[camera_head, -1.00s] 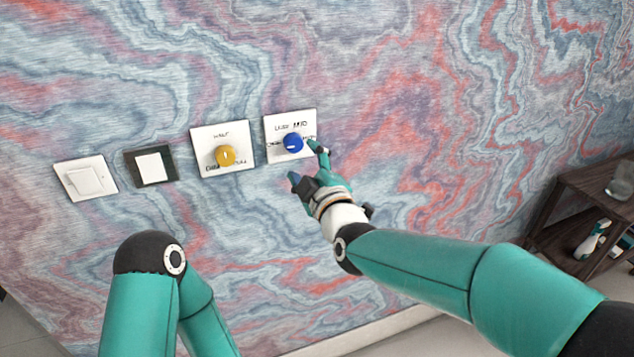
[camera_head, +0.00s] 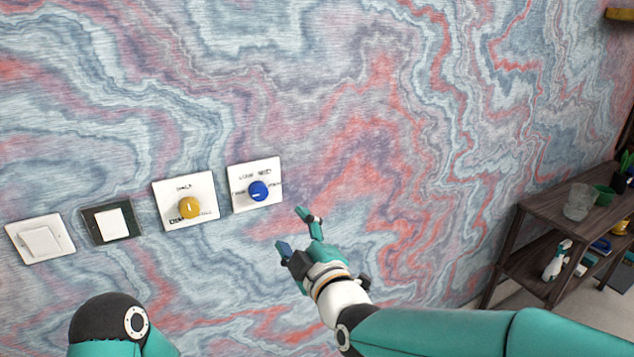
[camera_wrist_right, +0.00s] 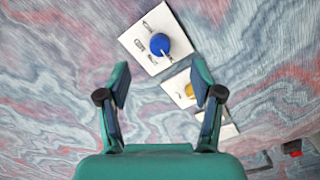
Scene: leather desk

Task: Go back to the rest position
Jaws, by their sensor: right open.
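My right gripper (camera_head: 297,231) is open and empty in front of the wall, below and to the right of the blue knob (camera_head: 258,191). In the right wrist view its two fingers (camera_wrist_right: 160,88) are spread, with nothing between them but the wall and plates behind. The blue knob also shows in that view (camera_wrist_right: 160,44), on its white plate beyond the fingertips and apart from them. My left arm shows only as a bent joint at the bottom left of the head view; its gripper is out of view.
On the wall, left of the blue knob, are a yellow knob (camera_head: 189,207) on a white plate, a black-framed switch (camera_head: 111,223) and a white switch (camera_head: 41,241). A dark wooden shelf (camera_head: 535,213) with a glass (camera_head: 579,202) and a spray bottle (camera_head: 556,261) stands at the right.

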